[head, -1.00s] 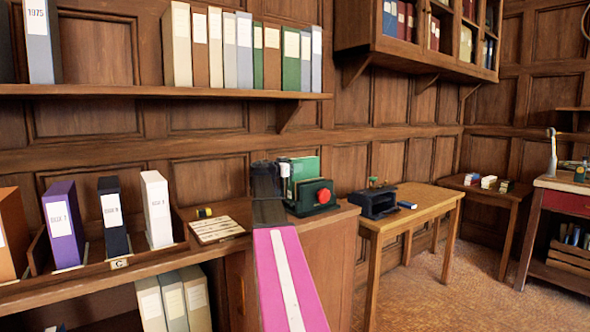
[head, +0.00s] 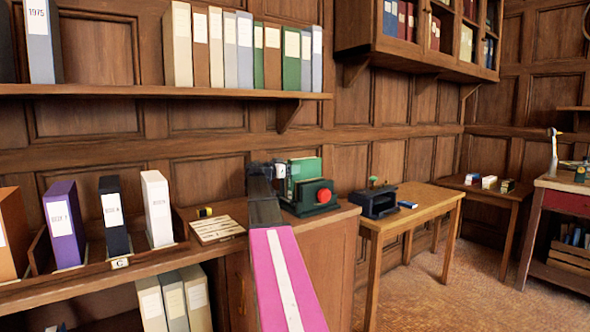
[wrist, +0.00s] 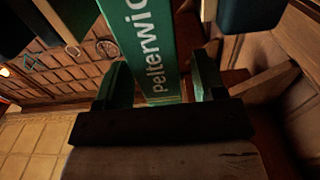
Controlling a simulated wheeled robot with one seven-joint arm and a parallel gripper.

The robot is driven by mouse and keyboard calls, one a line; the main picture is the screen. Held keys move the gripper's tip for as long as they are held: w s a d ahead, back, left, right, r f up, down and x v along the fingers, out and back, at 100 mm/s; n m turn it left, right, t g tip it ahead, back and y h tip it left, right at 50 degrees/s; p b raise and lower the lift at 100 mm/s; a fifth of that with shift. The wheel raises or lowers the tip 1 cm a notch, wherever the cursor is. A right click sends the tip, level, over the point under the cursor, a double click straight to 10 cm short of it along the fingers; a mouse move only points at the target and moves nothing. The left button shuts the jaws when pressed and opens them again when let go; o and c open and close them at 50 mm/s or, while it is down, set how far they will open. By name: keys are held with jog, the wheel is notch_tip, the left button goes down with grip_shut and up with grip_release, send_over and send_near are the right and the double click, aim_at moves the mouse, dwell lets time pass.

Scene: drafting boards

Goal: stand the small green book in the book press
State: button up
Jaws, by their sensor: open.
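The small green book (head: 305,168) stands upright in the book press (head: 310,198), a dark green press with a red knob, on the cabinet top. In the wrist view its green spine (wrist: 155,50) with white lettering runs up the middle. My gripper (wrist: 162,82) is open, with one finger on each side of the spine's near end and a narrow gap visible on the right. Whether the left finger touches the book cannot be told. In the head view my arm hides part of the cabinet top, and the fingers are hard to make out beside the press.
A tray (head: 120,264) with purple, black and white box files is at the left. A pale card (head: 217,229) lies between it and my arm. A second dark press (head: 374,202) and a small blue book (head: 408,204) are on the table (head: 430,201) at the right.

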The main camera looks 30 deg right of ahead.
jog(key=a, duration=0.9)
jog(key=shift+s+a, duration=0.3)
jog(key=shift+s, duration=0.1)
jog(key=shift+s, duration=0.1)
jog(key=s+r, duration=0.3)
jog(key=s, duration=0.4)
jog(key=s+d+r, duration=0.1)
jog(key=s+r, duration=0.3)
jog(key=s, duration=0.3)
jog(key=shift+s, duration=0.4)
jog(key=shift+d, duration=0.1)
